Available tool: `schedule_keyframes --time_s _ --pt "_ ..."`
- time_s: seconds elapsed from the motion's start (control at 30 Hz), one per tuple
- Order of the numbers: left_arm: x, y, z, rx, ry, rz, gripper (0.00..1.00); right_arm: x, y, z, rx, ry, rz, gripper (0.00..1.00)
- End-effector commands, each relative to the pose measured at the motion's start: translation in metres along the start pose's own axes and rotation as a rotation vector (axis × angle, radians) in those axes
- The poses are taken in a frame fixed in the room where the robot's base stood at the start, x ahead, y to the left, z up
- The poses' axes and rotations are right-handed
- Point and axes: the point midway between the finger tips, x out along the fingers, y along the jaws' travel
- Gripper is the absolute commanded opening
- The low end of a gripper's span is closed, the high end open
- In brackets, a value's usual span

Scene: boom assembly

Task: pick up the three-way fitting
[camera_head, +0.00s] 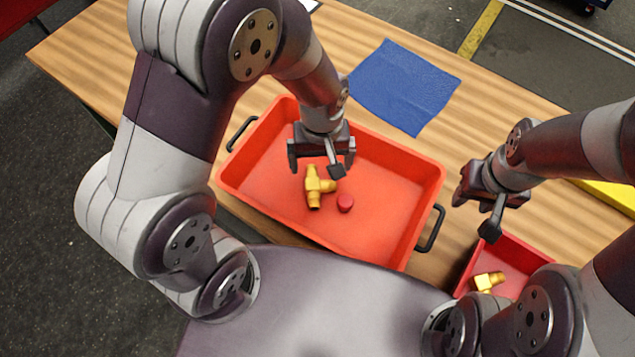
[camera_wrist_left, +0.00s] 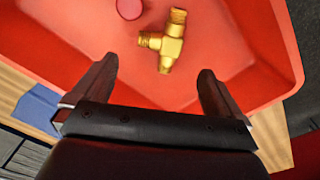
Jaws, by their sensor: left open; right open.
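A yellow brass three-way fitting (camera_head: 316,187) lies in the large red tray (camera_head: 385,162), left of a small dark red round cap (camera_head: 345,202). My left gripper (camera_head: 322,165) is open and empty above the tray, just over the fitting. In the left wrist view the fitting (camera_wrist_left: 166,42) lies ahead of the two spread fingers, between their lines, and the cap (camera_wrist_left: 129,8) is partly cut off by the top edge. My right gripper (camera_head: 475,212) is open and empty at the right, above the table near the smaller red bin.
A smaller red bin (camera_head: 512,258) at the lower right holds another yellow fitting (camera_head: 488,281), partly hidden by my right arm. A blue cloth (camera_head: 405,85) lies behind the large tray. The tray has black handles (camera_head: 432,228) and raised walls. Bare wooden table (camera_head: 500,110) shows at the back right.

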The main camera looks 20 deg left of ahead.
Motion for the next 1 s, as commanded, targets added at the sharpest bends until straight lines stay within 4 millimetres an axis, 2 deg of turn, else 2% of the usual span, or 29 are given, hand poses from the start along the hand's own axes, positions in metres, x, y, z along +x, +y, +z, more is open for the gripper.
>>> schedule_keyframes --time_s 0.1,0.27,0.5,0.77,0.93,0.97,1.0 --pt "0.024 -0.001 0.001 0.001 -0.003 -0.003 1.00 -0.001 0.000 0.000 0.000 0.000 0.000 0.43" --pt "0.041 0.000 0.002 0.002 -0.002 -0.002 1.00 -0.004 0.000 -0.001 0.000 0.000 0.000 0.43" --pt "0.083 0.001 0.006 0.001 -0.001 -0.001 1.00 -0.009 0.000 -0.001 0.000 0.000 0.000 0.43" --pt "0.088 0.002 0.006 0.002 0.001 0.001 1.00 -0.009 0.000 -0.001 0.000 0.000 0.000 0.43" --pt "0.088 0.002 0.006 0.002 0.001 0.001 0.45 -0.009 0.000 -0.001 0.000 0.000 0.000 0.43" --pt "0.088 0.002 0.006 0.002 0.001 0.001 0.35 -0.009 0.000 -0.001 0.000 0.000 0.000 0.43" --pt "0.087 0.002 0.006 0.002 0.001 0.001 0.35 -0.009 0.000 -0.001 0.000 0.000 0.000 0.43"
